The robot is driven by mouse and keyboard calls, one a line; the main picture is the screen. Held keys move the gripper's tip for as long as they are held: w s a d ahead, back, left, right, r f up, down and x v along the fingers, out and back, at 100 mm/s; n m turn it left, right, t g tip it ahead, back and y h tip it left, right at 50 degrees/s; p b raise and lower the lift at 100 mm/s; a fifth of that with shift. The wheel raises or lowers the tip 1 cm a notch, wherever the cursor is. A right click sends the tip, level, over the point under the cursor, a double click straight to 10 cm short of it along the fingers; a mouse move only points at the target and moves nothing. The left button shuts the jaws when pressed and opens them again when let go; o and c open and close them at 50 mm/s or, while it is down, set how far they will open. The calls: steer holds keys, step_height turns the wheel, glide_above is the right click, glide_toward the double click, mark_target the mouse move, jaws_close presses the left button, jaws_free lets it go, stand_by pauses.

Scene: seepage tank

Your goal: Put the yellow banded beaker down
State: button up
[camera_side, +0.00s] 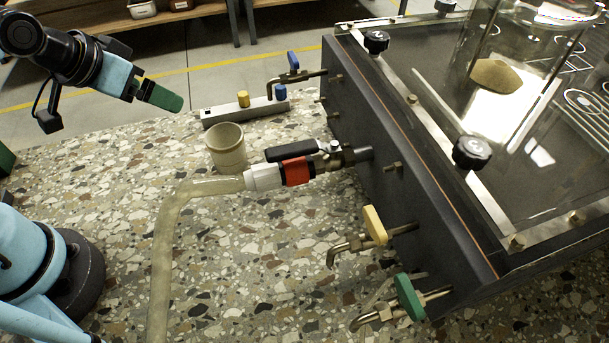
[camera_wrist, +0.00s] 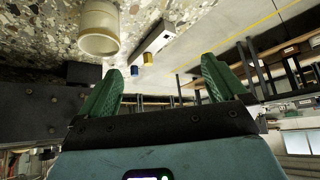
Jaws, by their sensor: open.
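A cream, open-topped beaker (camera_side: 228,158) stands upright on the speckled terrazzo top, left of the red-and-white hose valve (camera_side: 290,172). In the wrist view the beaker (camera_wrist: 99,28) shows at the top left, beyond the fingertips. My gripper's green fingers (camera_wrist: 160,72) are spread apart with nothing between them.
A grey bar (camera_side: 245,113) with a yellow and a blue peg lies behind the beaker. The dark tank (camera_side: 400,185) stands at the right, with blue, yellow and green-handled taps on its side. A thick hose (camera_side: 165,240) runs forward from the valve. The front terrazzo is largely clear.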

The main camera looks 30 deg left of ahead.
steer(key=f+m, duration=0.1)
steer(key=m+h, duration=0.6)
steer(key=m, duration=0.2)
glide_toward(224, 137)
steer(key=shift+w+d+f, duration=0.1)
steer(key=shift+d+f, duration=0.1)
steer(key=shift+d, duration=0.45)
steer(key=shift+d+f, duration=0.2)
steer(key=shift+d, duration=0.45)
steer(key=shift+w+d+f, duration=0.1)
steer(key=shift+d+f, duration=0.1)
steer(key=shift+d, duration=0.45)
steer(key=shift+w+d+f, duration=0.8)
steer(key=shift+w+d, duration=0.25)
steer(key=shift+w, duration=0.1)
steer(key=shift+x, duration=0.9)
steer(key=shift+f, duration=0.1)
steer(key=shift+c, duration=0.5)
steer(key=c, duration=1)
steer(key=shift+c, duration=0.2)
